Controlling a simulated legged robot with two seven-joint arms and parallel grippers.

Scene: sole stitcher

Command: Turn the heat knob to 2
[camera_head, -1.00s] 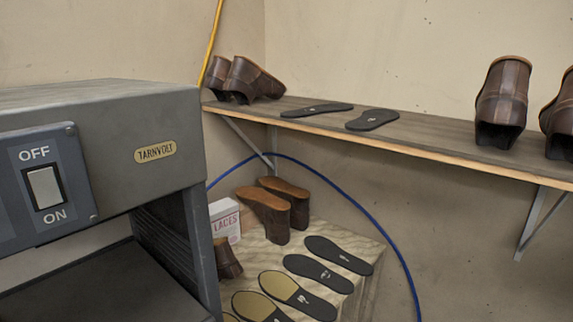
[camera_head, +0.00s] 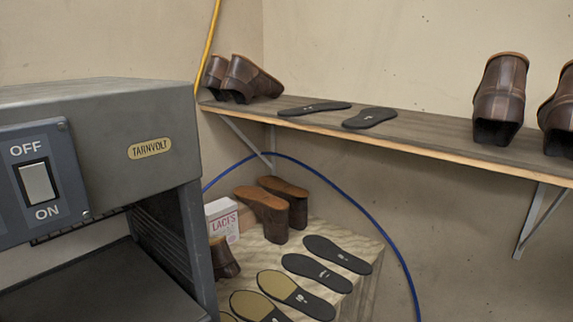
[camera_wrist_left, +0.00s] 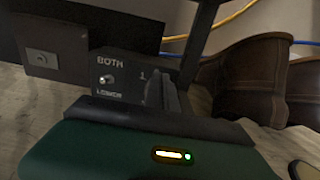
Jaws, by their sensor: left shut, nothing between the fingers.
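The grey Tarnvolt machine (camera_head: 150,178) stands at the left of the head view. Its OFF/ON rocker switch (camera_head: 36,182) shows on the front panel. No heat knob shows in the head view. The left wrist view shows a dark panel (camera_wrist_left: 122,72) with a small toggle (camera_wrist_left: 107,79) marked BOTH and LOWER. A "1" mark is to the toggle's right, beside a dark upright piece (camera_wrist_left: 160,88); I cannot tell if this is the knob or my fingers. My left gripper's dark green housing (camera_wrist_left: 120,155) fills the lower wrist view; the gripper is shut and empty. My right gripper is out of view.
A wooden shelf (camera_head: 410,136) with shoes and insoles runs along the wall. Below it, a low stand (camera_head: 365,255) holds soles, shoes and a white laces box (camera_head: 222,221). A blue hose (camera_head: 375,217) curves behind. Brown shoes (camera_wrist_left: 260,80) show right in the wrist view.

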